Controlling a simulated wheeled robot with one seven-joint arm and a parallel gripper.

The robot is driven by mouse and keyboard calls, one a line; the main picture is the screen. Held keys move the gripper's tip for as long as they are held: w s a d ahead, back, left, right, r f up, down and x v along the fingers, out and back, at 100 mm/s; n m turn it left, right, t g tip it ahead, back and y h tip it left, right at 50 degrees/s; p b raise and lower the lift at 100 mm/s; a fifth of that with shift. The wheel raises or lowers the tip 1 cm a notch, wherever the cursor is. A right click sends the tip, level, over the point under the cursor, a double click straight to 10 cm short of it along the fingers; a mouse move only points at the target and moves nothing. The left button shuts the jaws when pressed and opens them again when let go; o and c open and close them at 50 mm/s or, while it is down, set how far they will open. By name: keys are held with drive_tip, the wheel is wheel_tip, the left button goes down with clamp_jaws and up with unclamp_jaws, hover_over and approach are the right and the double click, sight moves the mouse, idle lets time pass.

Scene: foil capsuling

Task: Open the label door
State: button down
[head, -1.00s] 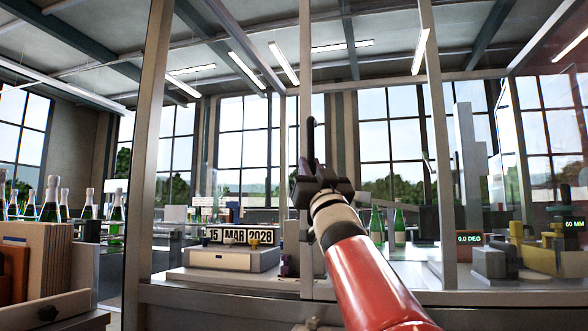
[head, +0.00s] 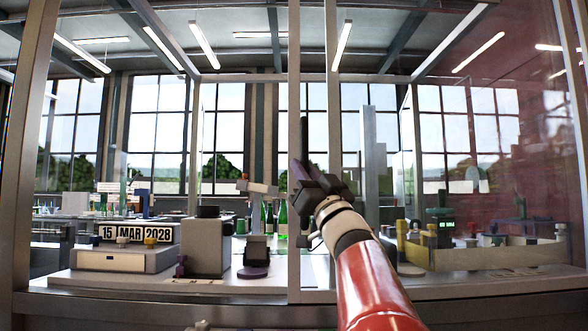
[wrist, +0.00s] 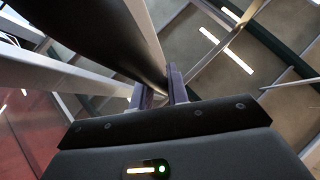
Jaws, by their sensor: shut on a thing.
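My gripper (head: 304,165) is raised in front of a glazed metal-framed enclosure, at an upright post (head: 294,90) near the middle of the head view. It is shut on a dark upright bar, the door handle (head: 304,132), which shows above the fingers. In the wrist view the two purple fingers (wrist: 158,92) sit on either side of the dark handle (wrist: 115,35), which runs up and to the left. The handle's lower part is hidden by my gripper. I cannot tell exactly which glazed panel is the label door.
Behind the frame stand a date block reading 15 MAR 2028 (head: 130,233), a grey-and-white device (head: 257,225), green bottles (head: 269,218) and a yellow fixture (head: 402,235). A second post (head: 332,110) stands close right of the handle. Reddish glass (head: 530,130) covers the right side.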

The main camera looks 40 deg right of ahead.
drive_tip(key=c, duration=1.6)
unclamp_jaws()
drive_tip(key=shift+c, duration=0.2)
drive_tip(key=b+v, duration=0.2)
drive_tip(key=v, duration=0.5)
drive_tip(key=shift+s+f, duration=0.3)
drive_tip(key=shift+s, duration=0.1)
